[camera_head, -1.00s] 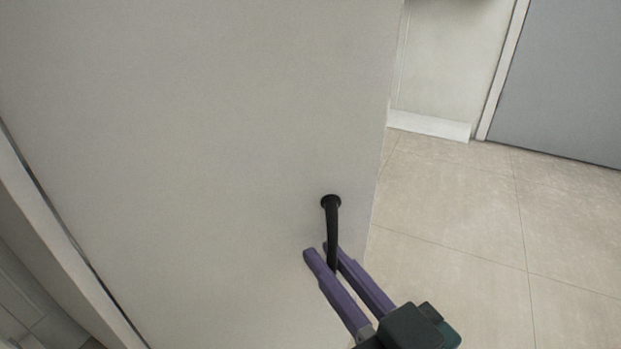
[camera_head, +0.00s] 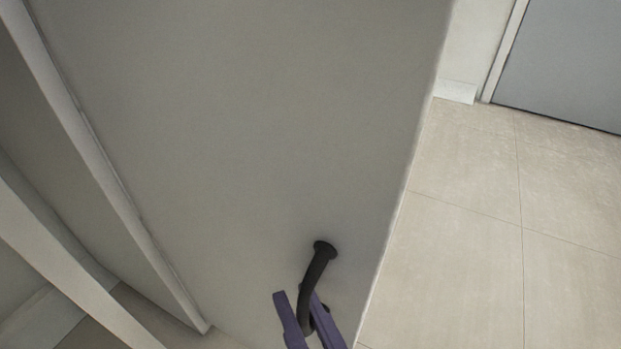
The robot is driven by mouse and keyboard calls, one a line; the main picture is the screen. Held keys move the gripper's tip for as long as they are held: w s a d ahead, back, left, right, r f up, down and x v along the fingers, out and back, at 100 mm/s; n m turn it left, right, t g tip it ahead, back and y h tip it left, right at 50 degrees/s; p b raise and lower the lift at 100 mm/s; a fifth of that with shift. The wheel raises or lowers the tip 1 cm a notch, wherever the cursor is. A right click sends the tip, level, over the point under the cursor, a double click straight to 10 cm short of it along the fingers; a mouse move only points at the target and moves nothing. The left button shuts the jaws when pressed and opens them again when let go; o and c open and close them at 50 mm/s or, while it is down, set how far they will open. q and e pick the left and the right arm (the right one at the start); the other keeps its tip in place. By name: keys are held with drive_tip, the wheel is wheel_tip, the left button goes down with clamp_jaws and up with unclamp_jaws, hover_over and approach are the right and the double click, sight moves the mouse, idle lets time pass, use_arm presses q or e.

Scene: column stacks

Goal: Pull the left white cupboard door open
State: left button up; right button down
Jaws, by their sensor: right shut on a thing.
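The white cupboard door (camera_head: 230,130) fills the middle of the head view as a large, plain panel, seen at a steep angle. Its black bar handle (camera_head: 316,271) stands out from the panel near the door's right edge, low in the picture. My right gripper (camera_head: 298,298) has its two purple fingers on either side of the handle's lower part and is shut on it. The rest of that gripper is cut off by the bottom of the picture. My left gripper is not in view.
Left of the door, pale frame pieces (camera_head: 65,270) and a shaded space show. Right of the door, the tiled floor (camera_head: 470,230) is clear. A grey panel with a pale frame (camera_head: 565,65) stands at the far right.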

drive_tip(key=c, duration=0.9)
unclamp_jaws()
drive_tip(key=shift+a, duration=0.1)
drive_tip(key=shift+s, duration=0.25)
drive_tip(key=p+v, duration=0.2)
drive_tip(key=v, duration=0.7)
drive_tip(key=shift+s+d, duration=0.25)
